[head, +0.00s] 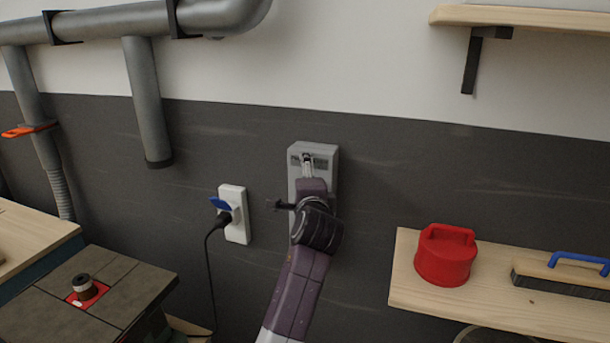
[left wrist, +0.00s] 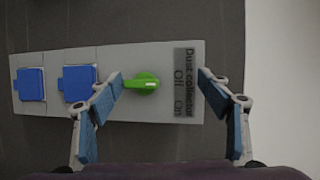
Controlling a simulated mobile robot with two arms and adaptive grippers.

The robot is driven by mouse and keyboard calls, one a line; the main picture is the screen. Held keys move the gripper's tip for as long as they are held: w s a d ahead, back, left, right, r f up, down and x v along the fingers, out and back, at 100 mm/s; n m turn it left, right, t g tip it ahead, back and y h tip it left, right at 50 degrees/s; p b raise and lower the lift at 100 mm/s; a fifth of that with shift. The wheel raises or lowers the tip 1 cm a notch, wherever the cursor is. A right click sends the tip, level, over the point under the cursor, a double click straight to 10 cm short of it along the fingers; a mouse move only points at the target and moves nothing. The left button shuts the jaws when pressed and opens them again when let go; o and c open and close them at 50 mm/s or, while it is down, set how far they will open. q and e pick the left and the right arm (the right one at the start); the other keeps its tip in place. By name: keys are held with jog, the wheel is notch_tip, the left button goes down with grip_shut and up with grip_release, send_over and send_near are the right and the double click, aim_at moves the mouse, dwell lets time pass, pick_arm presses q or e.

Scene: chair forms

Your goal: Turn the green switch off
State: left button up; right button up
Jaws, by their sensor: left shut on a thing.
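The green switch (left wrist: 146,83) is a rounded knob with a lever, on a grey panel (left wrist: 135,52) fixed to the wall. Its lever lies along the panel in the left wrist view. A label (left wrist: 187,80) beside it reads "Dust collector", "Off" and "On". My left gripper (head: 308,160) is at the panel in the head view, hiding the switch there. The left finger is against the lever's end; contact of the right finger is unclear. My right gripper is out of view.
Two blue socket covers (left wrist: 78,83) sit on the same panel. A white wall socket (head: 235,222) with a black plug is left of my arm. A shelf (head: 410,292) with a red container (head: 445,255) and a brush is at right.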

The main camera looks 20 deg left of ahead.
pick_arm(q)
jog(key=r, duration=0.1)
jog(key=s+r, duration=0.1)
jog(key=r, duration=0.1)
jog(key=shift+s+d+r+t, duration=0.15)
jog(key=shift+d+t, duration=0.15)
jog(key=shift+d, duration=0.1)
jog(key=shift+c, duration=0.2)
jog(key=p+v, duration=0.2)
jog(key=v, duration=0.5)
jog(key=shift+s+f, duration=0.3)
jog(key=shift+s, duration=0.1)
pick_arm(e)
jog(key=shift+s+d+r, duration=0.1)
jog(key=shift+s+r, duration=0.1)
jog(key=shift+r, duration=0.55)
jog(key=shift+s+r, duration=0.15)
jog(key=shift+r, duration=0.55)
